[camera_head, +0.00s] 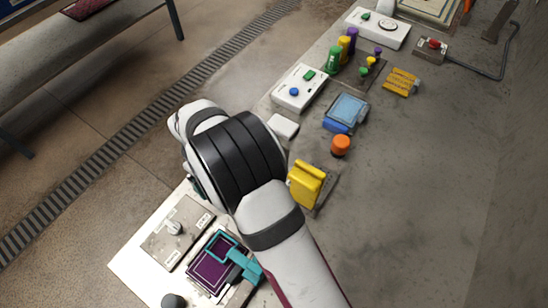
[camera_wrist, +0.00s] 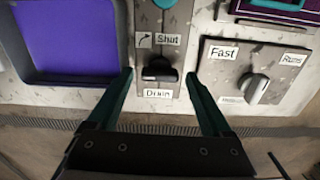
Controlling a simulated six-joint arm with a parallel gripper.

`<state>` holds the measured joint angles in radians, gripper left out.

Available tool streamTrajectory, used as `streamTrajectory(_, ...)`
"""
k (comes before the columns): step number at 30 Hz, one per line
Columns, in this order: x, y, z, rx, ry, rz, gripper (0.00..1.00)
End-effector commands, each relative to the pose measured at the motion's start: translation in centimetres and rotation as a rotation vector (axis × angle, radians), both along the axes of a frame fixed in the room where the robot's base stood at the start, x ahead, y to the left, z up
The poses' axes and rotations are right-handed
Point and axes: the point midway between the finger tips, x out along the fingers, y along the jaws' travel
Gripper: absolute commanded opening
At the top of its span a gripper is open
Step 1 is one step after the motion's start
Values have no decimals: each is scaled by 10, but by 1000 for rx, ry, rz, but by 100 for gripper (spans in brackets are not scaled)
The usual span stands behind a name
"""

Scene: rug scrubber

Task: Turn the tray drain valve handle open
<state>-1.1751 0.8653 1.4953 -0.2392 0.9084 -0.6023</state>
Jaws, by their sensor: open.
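The black drain valve handle (camera_wrist: 160,68) shows in the wrist view on a narrow grey plate (camera_wrist: 158,25). It lies crosswise below a "Shut" label with an arrow; a lower label seems to read "Drain". My gripper (camera_wrist: 160,76) is open, its two dark teal fingers on either side of the handle with gaps between; I cannot tell how far above the plate the fingertips are. The purple tray (camera_wrist: 70,40) is to the left of the plate. In the head view my own arm hides the handle and the gripper.
A "Fast" dial (camera_wrist: 254,88) stands to the right of the valve plate. In the head view, a yellow block (camera_head: 306,185), an orange knob (camera_head: 340,146) and a white box with buttons (camera_head: 299,88) are on the bench near my arm.

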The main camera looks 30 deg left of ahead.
Motion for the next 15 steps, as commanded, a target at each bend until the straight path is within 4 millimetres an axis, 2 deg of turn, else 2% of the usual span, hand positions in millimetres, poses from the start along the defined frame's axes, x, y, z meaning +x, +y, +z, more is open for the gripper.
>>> streamTrajectory(5,1,-1,0,-2,1,-334,90)
streamTrajectory(15,0,-1,0,-2,1,-1214,90)
